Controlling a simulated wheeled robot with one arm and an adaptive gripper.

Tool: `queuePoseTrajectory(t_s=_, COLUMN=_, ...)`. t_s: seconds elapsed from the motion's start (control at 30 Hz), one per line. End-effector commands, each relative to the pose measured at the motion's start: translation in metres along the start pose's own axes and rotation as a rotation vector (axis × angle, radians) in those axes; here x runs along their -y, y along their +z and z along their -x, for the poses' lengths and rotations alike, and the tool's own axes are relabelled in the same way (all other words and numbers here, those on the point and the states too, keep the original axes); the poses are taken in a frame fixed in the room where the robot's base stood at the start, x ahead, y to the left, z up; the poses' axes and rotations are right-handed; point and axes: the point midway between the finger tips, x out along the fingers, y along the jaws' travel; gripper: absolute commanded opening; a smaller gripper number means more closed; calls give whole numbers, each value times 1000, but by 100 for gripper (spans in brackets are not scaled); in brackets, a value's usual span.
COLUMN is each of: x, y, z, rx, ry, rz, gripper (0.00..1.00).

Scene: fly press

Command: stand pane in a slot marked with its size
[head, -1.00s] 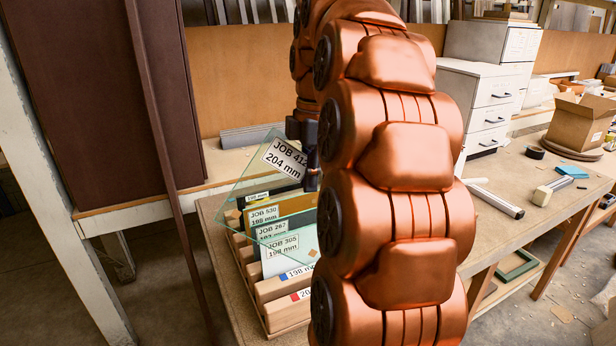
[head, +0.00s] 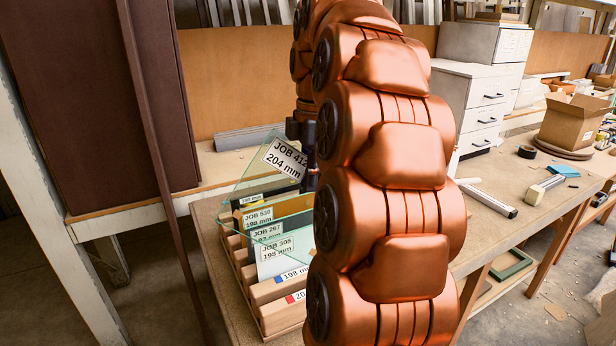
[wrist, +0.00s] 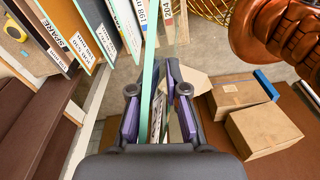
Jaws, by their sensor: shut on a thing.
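A clear glass pane labelled JOB 412, 204 mm (head: 252,180) hangs tilted over the rack in the head view. My gripper (wrist: 158,92) is shut on it; the pane's green edge (wrist: 149,65) runs between the fingers in the wrist view. In the head view the gripper is mostly hidden behind my arm. The wooden slotted rack (head: 270,322) stands below, with a blue-marked 198 mm label (head: 294,274) and a red-marked label (head: 297,296), partly hidden. In the wrist view a rack label reads 204 (wrist: 167,9). The pane's lower edge overlaps the rack in view; I cannot tell whether they touch.
Panes labelled JOB 530 (head: 258,217), JOB 267 and JOB 305 (head: 275,262) stand in the rack. A brown upright board (head: 75,110) and a post are close on the left. The bench at right holds a cardboard box (head: 572,122), tape and tools.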

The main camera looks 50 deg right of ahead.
Motion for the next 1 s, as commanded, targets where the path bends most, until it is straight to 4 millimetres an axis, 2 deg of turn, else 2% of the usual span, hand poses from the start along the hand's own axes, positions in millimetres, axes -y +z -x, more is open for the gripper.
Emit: queuePoseTrajectory(t_s=1.0, x=-5, y=14, z=2, rx=1, ry=3, rz=0, gripper=0)
